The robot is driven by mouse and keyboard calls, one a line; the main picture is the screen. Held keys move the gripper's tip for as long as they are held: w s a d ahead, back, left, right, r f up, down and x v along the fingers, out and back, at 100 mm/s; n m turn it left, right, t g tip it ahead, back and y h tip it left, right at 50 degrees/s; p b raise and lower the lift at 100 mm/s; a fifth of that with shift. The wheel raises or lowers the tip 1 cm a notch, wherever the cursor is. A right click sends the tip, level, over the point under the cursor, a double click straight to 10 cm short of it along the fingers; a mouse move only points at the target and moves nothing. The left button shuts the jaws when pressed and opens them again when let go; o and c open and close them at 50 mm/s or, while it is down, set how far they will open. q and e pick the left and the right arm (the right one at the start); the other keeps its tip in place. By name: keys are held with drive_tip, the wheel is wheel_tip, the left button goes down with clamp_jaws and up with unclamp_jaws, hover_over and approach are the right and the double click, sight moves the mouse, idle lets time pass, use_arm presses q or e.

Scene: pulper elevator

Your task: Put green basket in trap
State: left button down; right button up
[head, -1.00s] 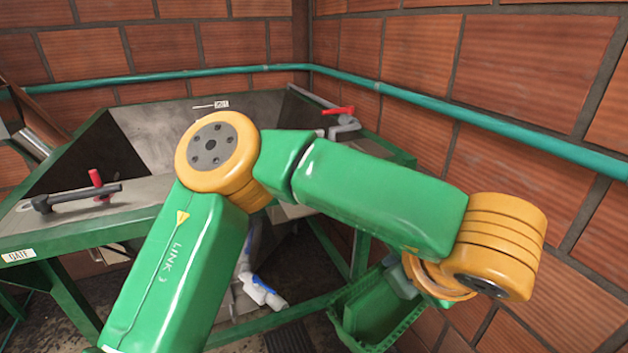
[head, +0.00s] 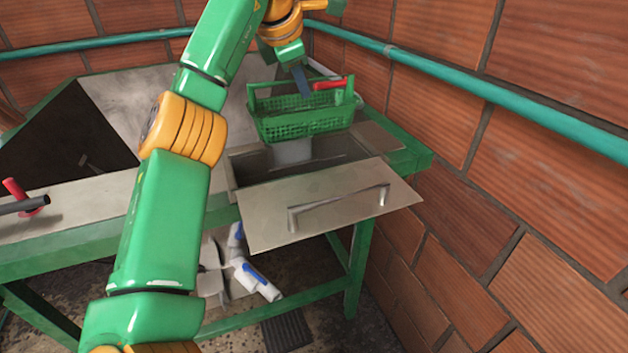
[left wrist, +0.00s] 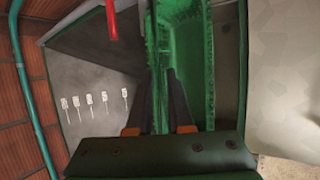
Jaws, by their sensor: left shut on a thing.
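The green basket (head: 300,122) hangs upright over the trap (head: 250,165), a rectangular opening in the metal table top. My left gripper (head: 303,84) is above the basket and shut on its rim or handle; I cannot tell which. In the left wrist view, the two dark fingers (left wrist: 163,108) are on either side of a green basket part (left wrist: 158,60). The basket hides part of the trap. My right gripper is not in view.
A red-handled lever (head: 330,85) stands by the basket. Another red handle (head: 18,190) is on the left of the green-framed table (head: 60,243). A teal pipe (head: 480,91) runs along the brick walls. White pipework with a blue handle (head: 254,274) is below.

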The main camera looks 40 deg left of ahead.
sight(291, 127)
use_arm(q)
wheel_tip(291, 127, down, 2)
drive_tip(key=shift+w+d+f+b, duration=0.1)
drive_tip(key=shift+b, duration=0.65)
drive_tip(key=s+f+b, duration=0.1)
drive_tip(key=f, duration=0.1)
drive_tip(key=s+d+f+b, duration=0.1)
drive_tip(key=f, duration=0.1)
drive_tip(key=s+f+b, duration=0.2)
drive_tip(key=shift+d, duration=0.15)
drive_tip(key=f, duration=0.2)
drive_tip(key=f+b, duration=0.1)
drive_tip(key=f, duration=0.2)
drive_tip(key=w+f+b, duration=0.1)
drive_tip(key=f, duration=0.2)
drive_tip(key=shift+f, duration=0.1)
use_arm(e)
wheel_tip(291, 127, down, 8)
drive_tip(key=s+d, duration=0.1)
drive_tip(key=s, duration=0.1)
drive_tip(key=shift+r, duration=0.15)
use_arm(q)
drive_tip(key=shift+w, duration=0.15)
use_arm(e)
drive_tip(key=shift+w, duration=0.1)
